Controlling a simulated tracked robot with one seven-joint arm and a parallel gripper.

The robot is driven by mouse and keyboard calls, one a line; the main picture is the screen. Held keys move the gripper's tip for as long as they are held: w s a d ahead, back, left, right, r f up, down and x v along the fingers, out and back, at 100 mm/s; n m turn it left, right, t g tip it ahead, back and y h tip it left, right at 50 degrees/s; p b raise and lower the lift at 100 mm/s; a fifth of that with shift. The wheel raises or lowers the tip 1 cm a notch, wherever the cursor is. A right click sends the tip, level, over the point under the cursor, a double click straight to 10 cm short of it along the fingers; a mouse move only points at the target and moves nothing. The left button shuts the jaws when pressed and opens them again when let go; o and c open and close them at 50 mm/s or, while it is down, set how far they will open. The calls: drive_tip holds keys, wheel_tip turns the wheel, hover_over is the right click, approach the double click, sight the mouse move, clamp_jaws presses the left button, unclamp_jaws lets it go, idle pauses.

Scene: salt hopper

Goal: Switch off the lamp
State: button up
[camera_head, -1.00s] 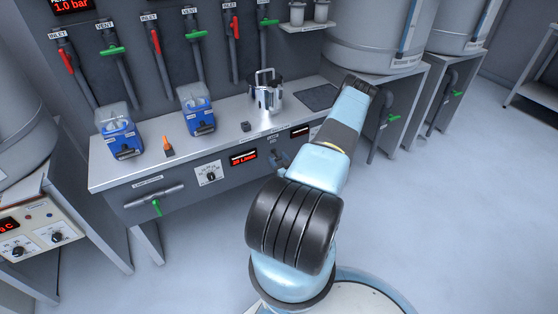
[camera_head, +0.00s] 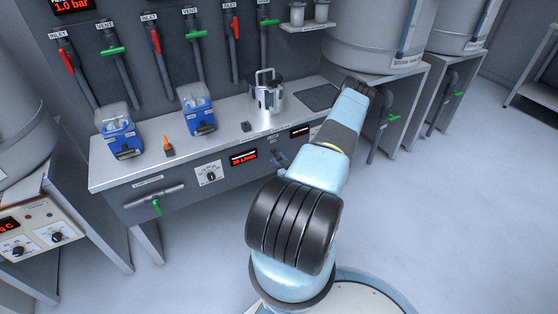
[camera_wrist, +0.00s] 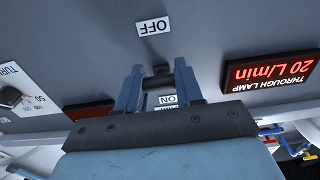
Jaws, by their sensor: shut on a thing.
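The lamp switch (camera_wrist: 161,70) is a small dark handle on the grey front panel. In the wrist view, which is upside down, it lies between a white OFF label (camera_wrist: 153,26) and a white ON label (camera_wrist: 168,99). My gripper (camera_wrist: 158,76) has its two blue fingers on either side of the handle and is shut on it. In the head view my gripper (camera_head: 279,158) shows small at the bench front, left of my arm link. The fingers partly hide the handle, so I cannot tell its exact setting.
A red display (camera_wrist: 270,70) reading 20 L/min sits beside the switch, also in the head view (camera_head: 243,157). A knob (camera_wrist: 10,96) is at the far left of the wrist view. Blue units (camera_head: 122,140) and a metal pot (camera_head: 267,97) stand on the bench. Open floor lies right.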

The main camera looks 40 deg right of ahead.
drive_tip(key=shift+w+f+t, duration=0.1)
drive_tip(key=shift+f+t, duration=0.3)
drive_tip(key=shift+t, duration=0.3)
drive_tip(key=o, duration=1)
drive_tip(key=shift+o, duration=0.2)
drive_tip(key=v, duration=1.3)
drive_tip(key=shift+s+a+f, duration=0.15)
drive_tip(key=shift+s+a, duration=0.05)
drive_tip(key=shift+s, duration=0.15)
